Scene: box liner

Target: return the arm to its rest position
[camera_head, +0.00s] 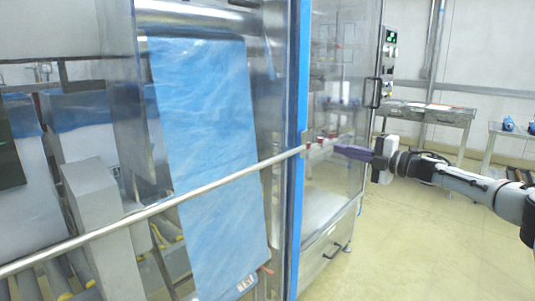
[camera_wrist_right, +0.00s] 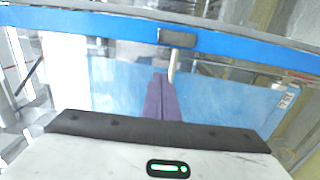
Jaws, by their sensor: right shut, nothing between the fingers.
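My right arm comes in from the right in the head view. Its gripper (camera_head: 340,149), with purple fingers, points left toward the blue frame post of the machine. The purple fingers (camera_wrist_right: 162,100) also show in the wrist view, side by side and closed with nothing between them. In the head view the fingertips are close to the end of a long metal bar (camera_head: 190,196); I cannot tell whether they touch it. My left gripper is not in view.
The machine's blue post (camera_head: 297,130) stands just left of my right gripper. A blue plastic liner sheet (camera_head: 208,150) hangs behind the bar. A grey table (camera_head: 428,115) stands at the back right. The floor (camera_head: 400,240) below my right arm is clear.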

